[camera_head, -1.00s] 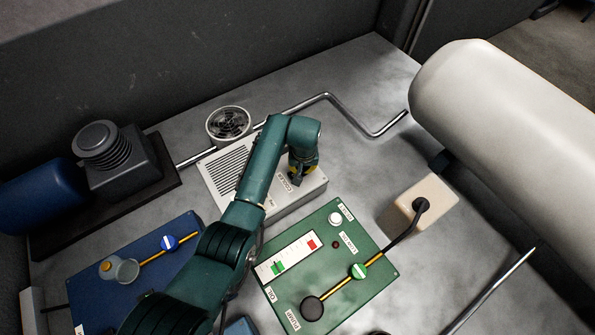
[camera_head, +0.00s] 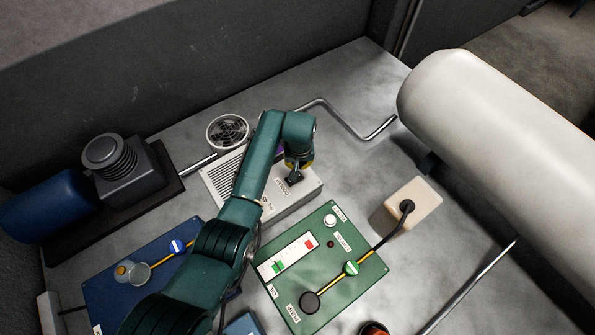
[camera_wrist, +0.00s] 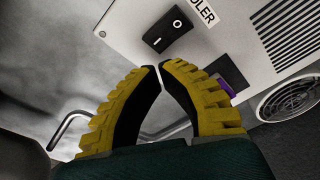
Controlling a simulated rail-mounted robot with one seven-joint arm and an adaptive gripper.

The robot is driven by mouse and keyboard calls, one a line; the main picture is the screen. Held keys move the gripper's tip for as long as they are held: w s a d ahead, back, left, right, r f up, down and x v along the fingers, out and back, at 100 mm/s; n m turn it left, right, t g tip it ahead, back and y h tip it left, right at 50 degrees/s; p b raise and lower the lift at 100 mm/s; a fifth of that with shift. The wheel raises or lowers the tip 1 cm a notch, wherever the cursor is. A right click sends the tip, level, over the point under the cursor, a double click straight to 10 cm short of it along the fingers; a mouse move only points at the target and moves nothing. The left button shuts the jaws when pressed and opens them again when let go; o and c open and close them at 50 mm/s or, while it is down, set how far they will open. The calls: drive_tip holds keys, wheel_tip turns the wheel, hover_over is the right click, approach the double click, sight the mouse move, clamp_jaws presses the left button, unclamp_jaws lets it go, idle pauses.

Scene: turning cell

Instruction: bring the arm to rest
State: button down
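My green arm reaches over the bench, and my gripper (camera_head: 294,177) is above the front end of the grey cooler box (camera_head: 290,201). In the wrist view, the two yellow-ribbed fingers of my gripper (camera_wrist: 159,68) have their black pads together at the tips, with nothing between them. The cooler's black rocker switch (camera_wrist: 170,30) lies just beyond the fingertips, apart from them in the picture. A small purple part (camera_wrist: 238,88) shows beside the right finger.
A green panel (camera_head: 345,286) with a lever stands right of my arm, and a blue panel (camera_head: 110,285) left. A motor unit (camera_head: 130,175) is at the far left. A large white cylinder (camera_head: 490,130) bounds the right side. A bent pipe (camera_head: 345,118) runs behind the cooler.

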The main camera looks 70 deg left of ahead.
idle(0.3)
drive_tip(key=w+d+r+m+t, duration=0.2)
drive_tip(key=w+d+m, duration=0.1)
drive_tip(key=w+d, duration=0.6)
drive_tip(key=w+d+r+m+t, duration=0.1)
drive_tip(key=w+d+r+m, duration=0.15)
drive_tip(key=w+d, duration=0.65)
drive_tip(key=w+d+r+m+t, duration=0.2)
drive_tip(key=d+r+t, duration=0.2)
drive_tip(key=d+r, duration=0.55)
drive_tip(key=w+d+r+m+t, duration=0.3)
drive_tip(key=d+r+t, duration=0.1)
drive_tip(key=d+r, duration=0.6)
drive_tip(key=s+d+r+m+t+h, duration=0.1)
drive_tip(key=s+d+r+t, duration=0.2)
drive_tip(key=d+r, duration=0.35)
drive_tip(key=s+d+r+m+t+h, duration=0.1)
drive_tip(key=s+d+r+m+t, duration=0.2)
drive_tip(key=r, duration=0.7)
drive_tip(key=s+r+t, duration=0.5)
drive_tip(key=s+r, duration=0.6)
drive_tip(key=r, duration=0.2)
wheel_tip(320, 180, up, 26)
drive_tip(key=w+p, duration=0.1)
drive_tip(key=p, duration=2.6)
drive_tip(key=shift+d+m, duration=0.35)
drive_tip(key=shift+d, duration=0.1)
drive_tip(key=shift+r, duration=0.1)
